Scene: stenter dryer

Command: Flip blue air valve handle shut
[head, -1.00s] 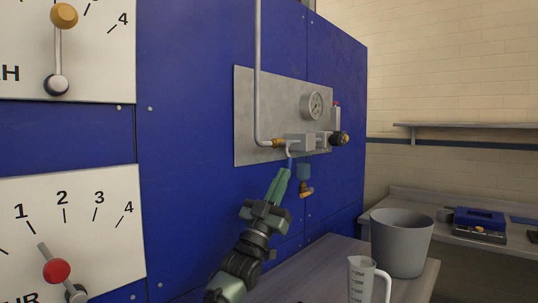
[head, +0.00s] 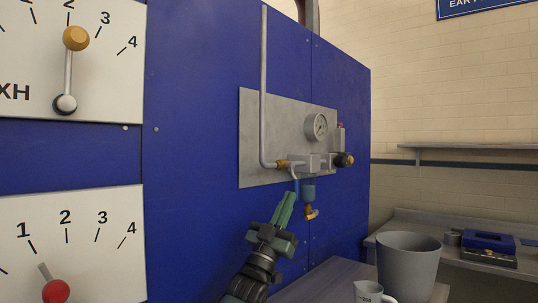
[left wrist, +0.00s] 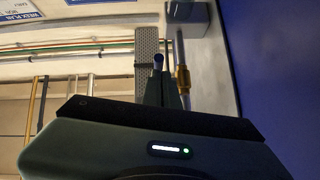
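The blue air valve handle (head: 296,184) is a thin blue lever hanging below the silver pipe fittings on the grey panel (head: 262,115). In the left wrist view a round blue end (left wrist: 158,59), which looks like the handle's, shows at my fingertips. My left gripper (head: 286,196) is just below the handle, its two green fingers pointing up and close together. In the left wrist view the gripper (left wrist: 164,82) overlaps the blue end. I cannot tell whether the fingers grip it or only touch it. My right gripper is not in view.
A pressure gauge (head: 316,127), a black knob (head: 344,160) and a blue bowl with a brass drain (head: 308,192) are close to the handle. A grey bucket (head: 408,265) and a measuring jug (head: 369,292) stand on the bench at lower right. Dials are at the left.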

